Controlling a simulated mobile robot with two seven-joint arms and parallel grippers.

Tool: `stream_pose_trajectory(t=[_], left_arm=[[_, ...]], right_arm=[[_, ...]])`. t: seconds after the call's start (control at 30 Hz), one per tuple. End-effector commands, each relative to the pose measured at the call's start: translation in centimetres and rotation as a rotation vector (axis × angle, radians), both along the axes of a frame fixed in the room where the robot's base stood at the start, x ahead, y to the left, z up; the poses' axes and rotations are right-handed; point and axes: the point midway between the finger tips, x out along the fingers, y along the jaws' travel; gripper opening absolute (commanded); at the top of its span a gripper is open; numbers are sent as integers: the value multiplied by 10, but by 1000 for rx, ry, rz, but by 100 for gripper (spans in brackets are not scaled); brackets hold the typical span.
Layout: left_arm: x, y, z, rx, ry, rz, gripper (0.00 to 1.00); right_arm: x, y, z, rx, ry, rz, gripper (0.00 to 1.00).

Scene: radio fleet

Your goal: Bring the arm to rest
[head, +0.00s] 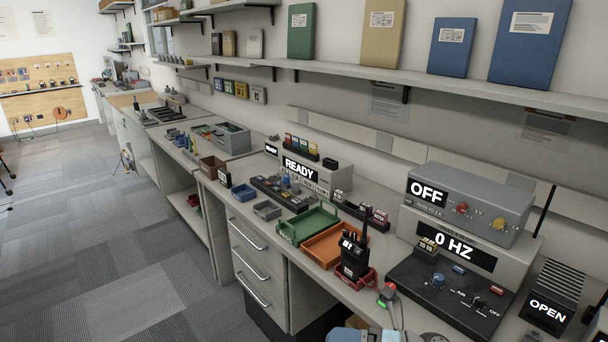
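Neither of my grippers can be made out in the head view, and no arm is clearly visible. A black handheld radio (354,253) stands upright at a red holder (364,280) near the bench's front edge. No gripper is seen touching it. An orange tray (324,246) and a green tray (306,225) lie to its left on the bench. Some blue and grey shapes at the bottom edge are cut off, and I cannot tell what they are.
A grey box reading OFF (470,202) sits above a 0 HZ display (452,247). A black control panel (450,289) is in front. A READY unit (315,176) stands farther back. Shelves with binders (381,32) overhang the bench.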

Motion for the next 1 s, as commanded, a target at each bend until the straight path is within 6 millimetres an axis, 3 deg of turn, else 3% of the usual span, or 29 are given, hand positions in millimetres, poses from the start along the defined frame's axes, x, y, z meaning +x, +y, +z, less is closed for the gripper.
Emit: stream_pose_trajectory(t=[0.17,0.37,0.6,0.8,0.87,0.9,1.0], left_arm=[[-3,1,-3,4,7,-3,0],[-3,0,-2,1,7,-1,0],[0,-3,0,-9,3,5,0],[1,-4,1,-12,1,7,0],[1,-4,1,-12,1,7,0],[1,-4,19,-10,2,7,0],[1,-2,38,-1,-5,3,0]], right_arm=[[-1,-12,-15,373,508,-290,57],[-15,-59,-81,726,1112,-619,57],[-74,-102,-169,1007,1673,-917,57],[-135,-121,-221,1163,2012,-1098,57],[-155,-125,-233,1204,2106,-1148,57],[-150,-126,-212,1198,2089,-1137,57],[-150,-127,-195,1189,2075,-1137,57]])
